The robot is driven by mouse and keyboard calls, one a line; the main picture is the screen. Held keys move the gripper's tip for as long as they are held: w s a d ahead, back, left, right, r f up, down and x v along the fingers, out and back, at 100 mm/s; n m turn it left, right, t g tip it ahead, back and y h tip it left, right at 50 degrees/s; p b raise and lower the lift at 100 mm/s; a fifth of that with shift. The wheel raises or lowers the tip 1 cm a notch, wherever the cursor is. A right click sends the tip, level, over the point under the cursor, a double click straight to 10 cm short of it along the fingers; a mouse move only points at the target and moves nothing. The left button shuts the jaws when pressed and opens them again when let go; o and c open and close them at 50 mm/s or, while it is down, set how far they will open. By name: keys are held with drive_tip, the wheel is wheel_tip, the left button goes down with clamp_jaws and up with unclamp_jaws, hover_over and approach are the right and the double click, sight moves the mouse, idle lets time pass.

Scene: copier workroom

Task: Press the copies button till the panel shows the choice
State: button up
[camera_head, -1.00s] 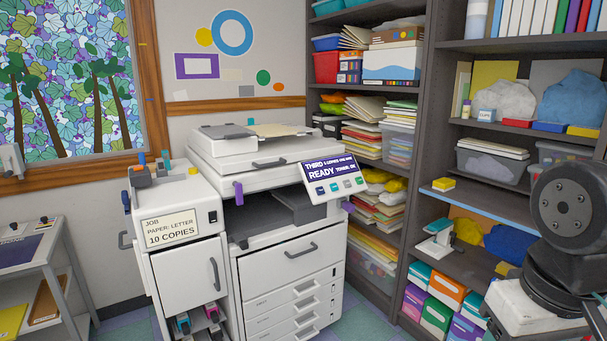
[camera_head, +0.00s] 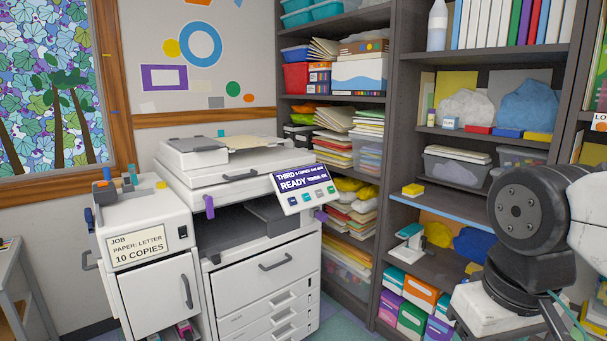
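The white copier (camera_head: 262,270) stands left of centre. Its tilted control panel (camera_head: 304,189) is at the copier's right front. The panel's dark screen (camera_head: 302,177) reads "THIRD", a small line that looks like "5 COPIES", "READY" and a toner line. A row of several small buttons (camera_head: 307,198) sits below the screen; their labels are too small to read. A job card (camera_head: 138,248) on the cabinet at left reads "JOB, PAPER: LETTER, 10 COPIES". Part of my arm shows at the right edge, well apart from the panel. My gripper is out of view.
Dark shelves (camera_head: 397,180) with folders, bins and boxes stand behind and right of the copier. The white cabinet (camera_head: 157,297) adjoins the copier's left side. A side table (camera_head: 12,290) is partly cut off at left. A strip of floor (camera_head: 345,328) shows between copier and shelves.

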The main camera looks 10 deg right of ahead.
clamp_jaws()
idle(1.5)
